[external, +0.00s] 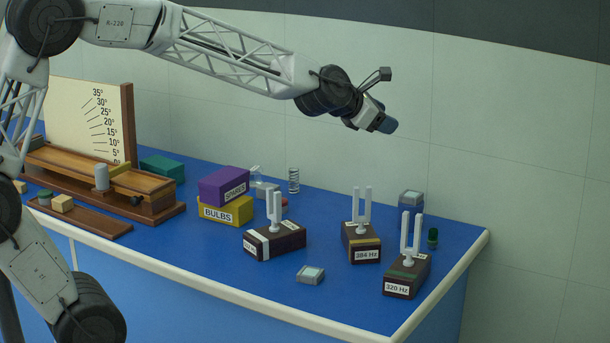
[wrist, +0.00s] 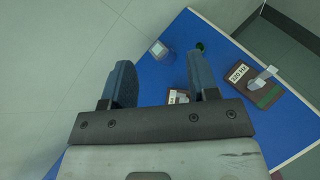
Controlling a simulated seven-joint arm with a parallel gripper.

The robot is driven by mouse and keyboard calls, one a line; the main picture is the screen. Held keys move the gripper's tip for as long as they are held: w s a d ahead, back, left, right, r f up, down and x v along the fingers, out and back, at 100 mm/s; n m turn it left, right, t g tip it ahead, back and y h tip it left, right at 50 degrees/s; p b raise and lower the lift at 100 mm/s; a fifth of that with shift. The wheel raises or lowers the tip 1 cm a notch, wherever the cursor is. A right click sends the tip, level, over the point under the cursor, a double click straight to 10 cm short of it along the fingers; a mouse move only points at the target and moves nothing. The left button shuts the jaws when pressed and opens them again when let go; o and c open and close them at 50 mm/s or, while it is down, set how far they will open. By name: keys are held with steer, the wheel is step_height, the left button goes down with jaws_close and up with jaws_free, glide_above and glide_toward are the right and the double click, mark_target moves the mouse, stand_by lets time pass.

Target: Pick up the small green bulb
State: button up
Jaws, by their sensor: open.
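The small green bulb (external: 432,238) stands on the blue bench near its right end, behind the 320 Hz tuning fork block. In the wrist view it is a small green spot (wrist: 200,46) just beyond the right fingertip. My gripper (external: 388,122) is high above the bench, up and to the left of the bulb in the external view, and holds nothing. In the wrist view its two blue fingers (wrist: 160,72) are spread apart, with the bulb outside the gap between them.
The 320 Hz block (external: 407,275) and 384 Hz block (external: 361,243) carry upright forks near the bulb. A third fork block (external: 275,241), the yellow BULBS box (external: 226,210) and purple SPARES box (external: 223,186) are further left.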

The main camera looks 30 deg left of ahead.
steer(key=w+d+f+n+t, duration=0.1)
steer(key=w+d+f+n, duration=0.15)
steer(key=d+n, duration=0.2)
glide_toward(430, 231)
steer(key=shift+s+a+f, duration=0.1)
steer(key=shift+s+a, duration=0.15)
steer(key=shift+s, duration=0.05)
steer(key=shift+w, duration=0.1)
stand_by(0.3)
steer(key=shift+x, duration=3.35)
steer(key=shift+w+d, duration=0.1)
steer(key=shift+d, duration=0.05)
steer(key=shift+x, duration=2.4)
steer(key=shift+d, duration=0.1)
